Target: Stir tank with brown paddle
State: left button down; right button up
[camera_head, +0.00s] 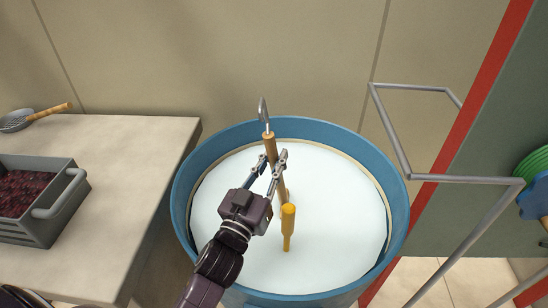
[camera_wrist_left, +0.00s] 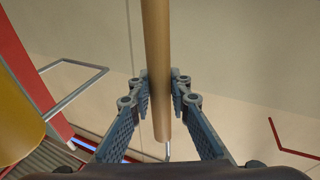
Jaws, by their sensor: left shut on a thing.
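The tank (camera_head: 188,170) is a round blue tub holding a white surface of liquid. The brown paddle (camera_head: 270,145) stands nearly upright over the tank, with a metal loop at its top; its lower end is hidden. My left gripper (camera_head: 274,157) reaches in over the tank and is shut around the paddle's handle. In the left wrist view the brown handle (camera_wrist_left: 156,40) runs between the two fingers of my left gripper (camera_wrist_left: 160,88). A yellow-orange stick (camera_head: 288,228) stands in the tank just right of my gripper. My right gripper is not in view.
A pale counter (camera_head: 120,170) at left bears a grey crate (camera_head: 52,215) of dark red beans and a wooden-handled strainer (camera_head: 18,121). A metal rail (camera_head: 392,135) and a red-edged green panel (camera_head: 470,160) stand close on the tank's right.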

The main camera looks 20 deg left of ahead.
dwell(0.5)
pick_arm(q)
jog(key=shift+a, duration=0.25)
jog(key=s+a+p, duration=0.2)
jog(key=s+a, duration=0.1)
jog(key=a, duration=0.7)
